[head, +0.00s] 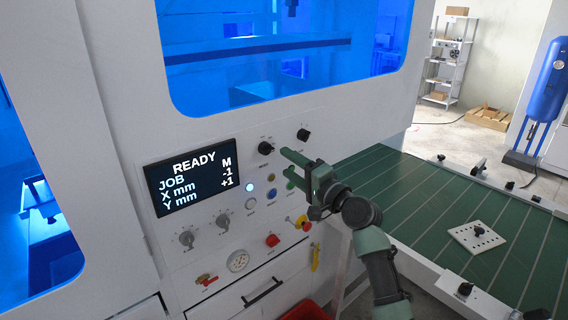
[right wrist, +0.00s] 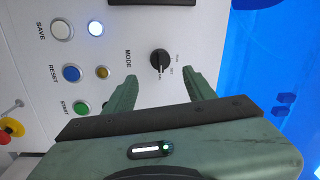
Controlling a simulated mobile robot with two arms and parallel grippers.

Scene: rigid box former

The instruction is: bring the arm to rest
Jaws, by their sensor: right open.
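My right gripper (head: 288,168) is in front of the machine's control panel (head: 217,240), near its upper right part. In the right wrist view its two green fingers (right wrist: 160,88) are apart with nothing between them. A black mode knob (right wrist: 160,61) shows beyond the fingertips there. The fingers appear apart from the knob, though the exact gap is hard to tell. My right arm (head: 375,245) reaches up from the lower right in the head view. My left gripper is not in view.
The panel's screen (head: 193,177) reads READY, JOB, X mm -1, Y mm +1, with an M. A lit white button (head: 250,188), a red knob (head: 272,240) and a drawer handle (head: 263,292) are close by. A green conveyor (head: 420,195) lies to the right, carrying a white plate (head: 476,240).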

